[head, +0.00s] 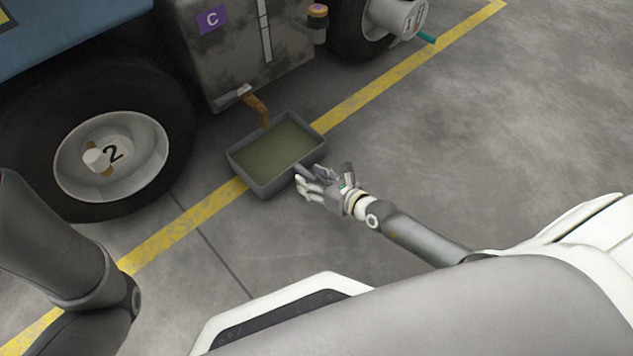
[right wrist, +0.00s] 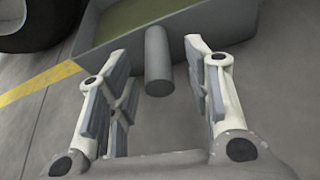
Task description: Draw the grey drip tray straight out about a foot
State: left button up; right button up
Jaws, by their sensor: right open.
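The grey drip tray (head: 262,187) sits on the floor across the yellow line, below the machine's tank, with greenish fluid in it. In the right wrist view the tray wall (right wrist: 205,25) fills the top, and a grey cylindrical handle (right wrist: 158,62) sticks out from it toward me. My right gripper (head: 300,180) is at the tray's near right side. In the right wrist view its fingers (right wrist: 158,85) are open, one on each side of the handle, and neither visibly grips it. My left gripper is out of view; only part of my left arm shows.
An orange-brown spout (head: 257,108) hangs from the tank (head: 235,60) over the tray's far edge. A large wheel (head: 112,150) numbered 2 stands left of the tray. The floor (head: 470,130) right of the tray is clear.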

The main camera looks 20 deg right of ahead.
grip_shut()
jog(key=shift+s, duration=0.1)
dwell(0.4)
